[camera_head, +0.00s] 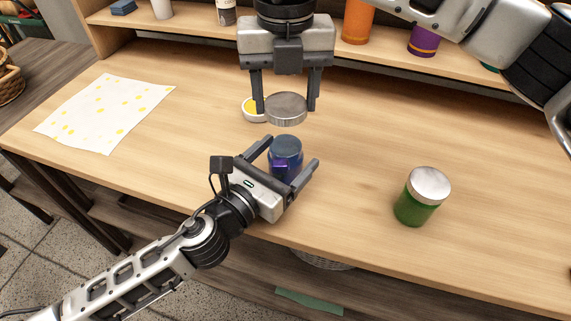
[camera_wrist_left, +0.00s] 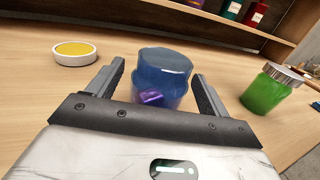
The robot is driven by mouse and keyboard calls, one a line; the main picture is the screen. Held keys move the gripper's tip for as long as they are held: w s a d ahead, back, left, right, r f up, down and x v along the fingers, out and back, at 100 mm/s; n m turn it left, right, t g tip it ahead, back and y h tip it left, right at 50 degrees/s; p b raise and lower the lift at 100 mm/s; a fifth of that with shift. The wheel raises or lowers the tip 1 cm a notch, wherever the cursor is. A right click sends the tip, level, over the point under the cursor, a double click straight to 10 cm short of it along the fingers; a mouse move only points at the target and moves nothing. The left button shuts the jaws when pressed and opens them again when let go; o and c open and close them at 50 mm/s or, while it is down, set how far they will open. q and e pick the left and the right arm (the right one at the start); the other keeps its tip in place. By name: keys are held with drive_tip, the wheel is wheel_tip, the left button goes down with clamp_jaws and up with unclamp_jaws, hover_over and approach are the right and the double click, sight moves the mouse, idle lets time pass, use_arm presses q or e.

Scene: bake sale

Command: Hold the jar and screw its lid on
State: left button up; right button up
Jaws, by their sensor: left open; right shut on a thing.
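A blue, see-through jar (camera_head: 286,152) with something purple inside stands upright and lidless on the table. My left gripper (camera_head: 294,152) is open, its fingers on either side of the jar. The left wrist view shows the jar (camera_wrist_left: 164,75) between the fingers, with visible gaps. My right gripper (camera_head: 286,102) points down above and behind the jar, shut on a round silver lid (camera_head: 286,109). The lid is held level, apart from the jar.
A green jar with a silver lid (camera_head: 422,196) stands to the right. A small white bowl with yellow contents (camera_head: 252,112) sits behind the right gripper's left finger. A yellow-spotted cloth (camera_head: 105,112) lies at left. Shelves with an orange container (camera_head: 357,22) line the back.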

use_arm(q)
drive_tip(key=c, duration=1.5)
use_arm(e)
drive_tip(key=shift+f, duration=2.5)
drive_tip(key=shift+f, duration=0.15)
drive_tip(key=shift+f, duration=0.75)
drive_tip(key=shift+f, duration=0.6)
